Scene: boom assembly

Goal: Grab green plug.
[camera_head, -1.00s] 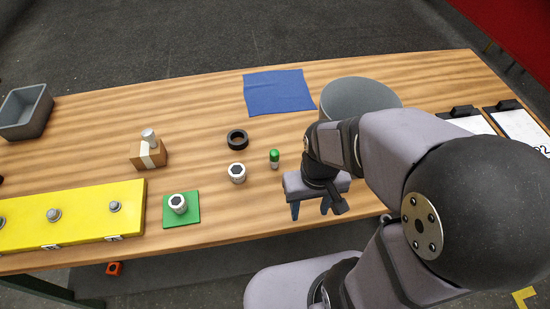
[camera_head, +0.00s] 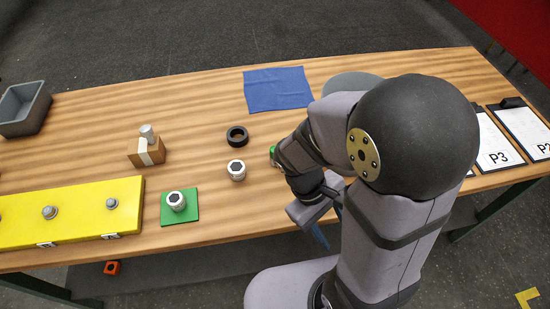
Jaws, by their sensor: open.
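The green plug (camera_head: 273,153) stands on the wooden table right of the middle. Only a bit of its green top shows; my arm hides the rest. My gripper (camera_head: 328,236) is open, with its blue fingertips partly hidden behind my own arm. It is at the table's front edge, below and to the right of the plug in the picture, and apart from it.
A white hex-holed part (camera_head: 236,170) and a black ring (camera_head: 237,136) lie left of the plug. A similar white part (camera_head: 176,201) sits on a green square (camera_head: 194,214). A yellow board (camera_head: 80,224), cardboard box (camera_head: 147,153), blue cloth (camera_head: 277,89) and grey bin (camera_head: 348,82) surround them.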

